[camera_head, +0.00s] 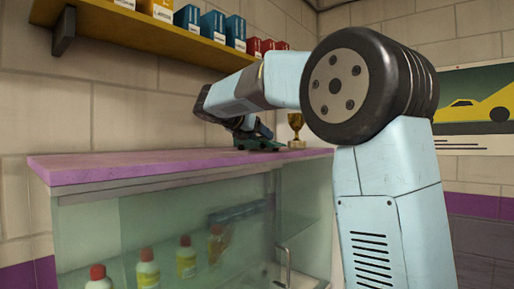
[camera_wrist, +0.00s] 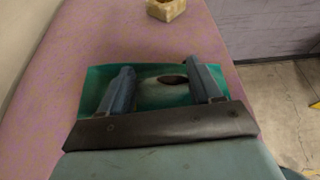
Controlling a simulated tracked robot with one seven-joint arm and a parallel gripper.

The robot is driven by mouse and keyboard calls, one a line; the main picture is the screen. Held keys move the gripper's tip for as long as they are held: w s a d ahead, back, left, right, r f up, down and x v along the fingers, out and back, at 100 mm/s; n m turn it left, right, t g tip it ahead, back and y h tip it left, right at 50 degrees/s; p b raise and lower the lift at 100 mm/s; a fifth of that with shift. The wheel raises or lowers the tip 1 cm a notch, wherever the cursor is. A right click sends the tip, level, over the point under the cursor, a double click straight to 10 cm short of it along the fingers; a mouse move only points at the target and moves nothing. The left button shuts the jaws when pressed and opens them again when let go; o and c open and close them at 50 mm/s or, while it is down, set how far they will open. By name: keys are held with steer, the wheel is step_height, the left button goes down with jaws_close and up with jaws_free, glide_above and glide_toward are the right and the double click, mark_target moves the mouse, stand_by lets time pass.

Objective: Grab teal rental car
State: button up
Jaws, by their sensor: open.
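The teal car (camera_head: 258,145) sits on the purple countertop (camera_head: 110,168) in the head view, low and dark beneath the end of my arm. In the wrist view the teal car (camera_wrist: 147,98) lies across the middle, with a pale patch and a dark oval spot on top. My gripper (camera_wrist: 160,67) is open, with one blue finger toward each end of the car and the teal body showing between them. The fingers appear over the car; whether they touch it I cannot tell. The dark palm edge hides the car's near side.
A gold trophy (camera_head: 296,128) stands on the counter just beyond the car; its base (camera_wrist: 166,9) is at the top of the wrist view. A yellow shelf (camera_head: 170,38) with boxes hangs above. Glass fronts the counter, with bottles inside. Floor lies right of the counter in the wrist view.

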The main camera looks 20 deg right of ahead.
steer(key=c, duration=0.9)
steer(key=shift+c, duration=0.2)
